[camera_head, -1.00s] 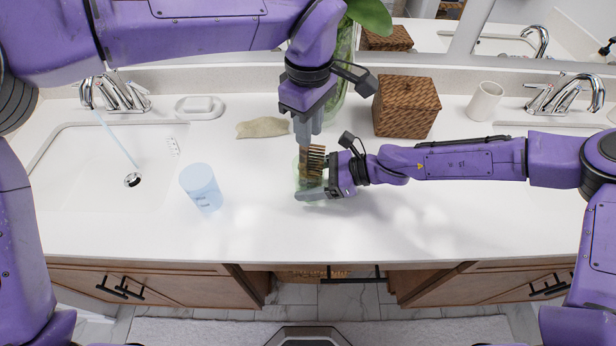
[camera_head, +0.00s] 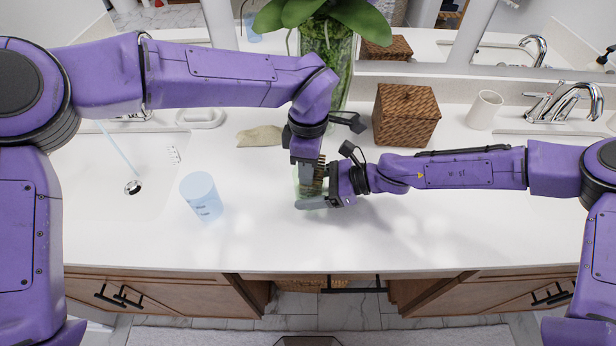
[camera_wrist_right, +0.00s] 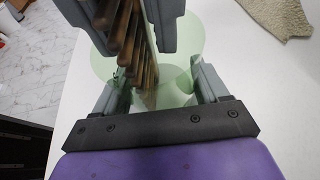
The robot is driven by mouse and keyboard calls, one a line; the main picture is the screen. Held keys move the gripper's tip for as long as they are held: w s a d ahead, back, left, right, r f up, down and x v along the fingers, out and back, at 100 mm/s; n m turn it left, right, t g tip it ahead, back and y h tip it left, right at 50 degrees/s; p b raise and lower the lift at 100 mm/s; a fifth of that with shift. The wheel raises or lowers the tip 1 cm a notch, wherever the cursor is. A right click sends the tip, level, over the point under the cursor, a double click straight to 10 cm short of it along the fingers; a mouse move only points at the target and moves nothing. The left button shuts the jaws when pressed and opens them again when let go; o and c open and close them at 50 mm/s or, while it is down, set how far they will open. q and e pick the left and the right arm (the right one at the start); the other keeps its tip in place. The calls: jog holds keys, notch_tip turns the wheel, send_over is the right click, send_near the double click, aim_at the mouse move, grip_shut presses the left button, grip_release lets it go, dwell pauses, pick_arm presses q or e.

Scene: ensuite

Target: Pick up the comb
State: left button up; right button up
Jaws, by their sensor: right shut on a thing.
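The brown wooden comb (camera_head: 319,174) stands upright, teeth showing, in a clear green cup (camera_wrist_right: 178,88) on the counter. In the head view the grippers mostly hide the cup. My right gripper (camera_head: 312,196) comes in from the right and is shut on the cup; its two fingers show on either side of the cup in the right wrist view (camera_wrist_right: 160,90). My left gripper (camera_head: 306,178) points down from above. In the right wrist view its grey fingers stand apart, one on each side of the comb (camera_wrist_right: 128,45).
A pale blue cup (camera_head: 201,196) stands to the left, near the left sink (camera_head: 105,190). A beige cloth (camera_head: 260,136), a plant vase (camera_head: 328,60) and a wicker box (camera_head: 406,114) are behind. The front counter is clear.

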pick_arm(q)
grip_shut()
jog(key=shift+r, duration=0.1)
jog(key=shift+r, duration=4.9)
pick_arm(e)
jog(key=o, duration=1.2)
jog(key=shift+c, duration=0.2)
